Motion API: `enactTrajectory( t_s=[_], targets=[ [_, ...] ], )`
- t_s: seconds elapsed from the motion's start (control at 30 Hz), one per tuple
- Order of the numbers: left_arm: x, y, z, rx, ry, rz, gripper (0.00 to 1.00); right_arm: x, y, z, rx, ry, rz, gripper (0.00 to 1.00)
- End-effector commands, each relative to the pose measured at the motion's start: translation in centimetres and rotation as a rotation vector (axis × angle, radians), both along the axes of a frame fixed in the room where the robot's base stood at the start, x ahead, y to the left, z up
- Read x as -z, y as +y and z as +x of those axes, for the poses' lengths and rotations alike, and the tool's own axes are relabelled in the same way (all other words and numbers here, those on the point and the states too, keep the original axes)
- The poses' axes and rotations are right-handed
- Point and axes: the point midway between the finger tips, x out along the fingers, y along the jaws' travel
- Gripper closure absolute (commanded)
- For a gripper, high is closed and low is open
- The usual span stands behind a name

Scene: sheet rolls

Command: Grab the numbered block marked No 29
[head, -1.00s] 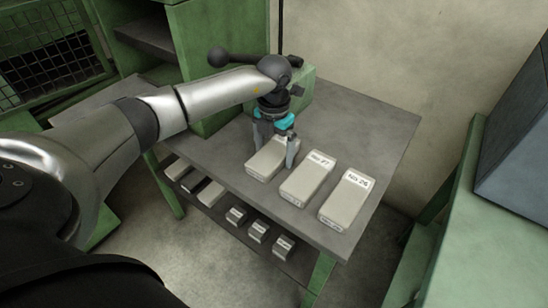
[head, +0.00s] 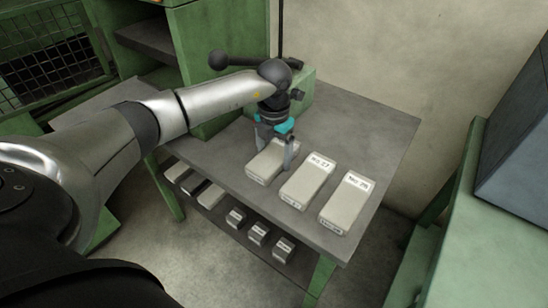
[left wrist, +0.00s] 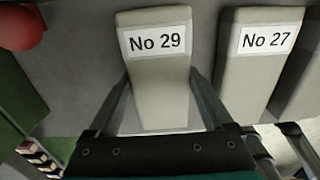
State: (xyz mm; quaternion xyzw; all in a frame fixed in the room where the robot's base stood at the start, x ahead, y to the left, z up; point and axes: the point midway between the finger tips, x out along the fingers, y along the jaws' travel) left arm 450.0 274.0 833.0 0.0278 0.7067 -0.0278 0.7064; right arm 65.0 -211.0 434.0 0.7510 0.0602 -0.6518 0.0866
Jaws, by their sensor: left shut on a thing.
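The block marked No 29 (left wrist: 158,75) is a pale grey block with a white label, seen from above in the left wrist view. In the head view the same block (head: 262,168) lies leftmost of three on the grey tabletop, partly hidden by my left gripper. My left gripper (head: 273,160) points down with one finger on each side of the block and is shut on it. Its fingers also show along the block's two sides in the left wrist view (left wrist: 162,102). The block appears to rest on the table. My right gripper is not in view.
Block No 27 (head: 307,182) lies close to the right, and another block (head: 346,202) beyond it. Several smaller blocks (head: 258,233) sit on the lower shelf. A green machine part (head: 302,88) with a ball-ended lever stands behind. The right tabletop (head: 385,130) is clear.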

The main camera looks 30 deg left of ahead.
Motion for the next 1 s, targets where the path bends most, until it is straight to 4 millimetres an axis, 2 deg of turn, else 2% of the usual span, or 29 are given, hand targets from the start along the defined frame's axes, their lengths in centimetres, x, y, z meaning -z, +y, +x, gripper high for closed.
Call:
enactTrajectory(
  t_s=[0.03, 0.13, 0.4, 0.57, 0.77, 1.0],
  targets=[
    [-0.1, 0.0, 0.0, -0.001, -0.001, 0.000, 0.90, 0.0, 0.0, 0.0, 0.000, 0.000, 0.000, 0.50],
    [-0.1, 0.0, 0.0, -0.001, -0.001, 0.000, 1.00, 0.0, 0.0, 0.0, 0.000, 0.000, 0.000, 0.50],
    [-0.3, 0.0, 0.1, -0.001, -0.003, 0.000, 1.00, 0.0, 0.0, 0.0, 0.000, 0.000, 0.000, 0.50],
    [-1.3, 0.0, 0.2, -0.001, -0.005, 0.000, 1.00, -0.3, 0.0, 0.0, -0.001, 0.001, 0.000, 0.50],
    [-4.4, 0.0, 0.2, 0.000, -0.008, -0.001, 1.00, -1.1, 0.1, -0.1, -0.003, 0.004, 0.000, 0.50],
    [-10.7, 0.0, 0.2, 0.000, -0.009, -0.001, 1.00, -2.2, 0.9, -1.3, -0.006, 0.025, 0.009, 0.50]
  ],
)
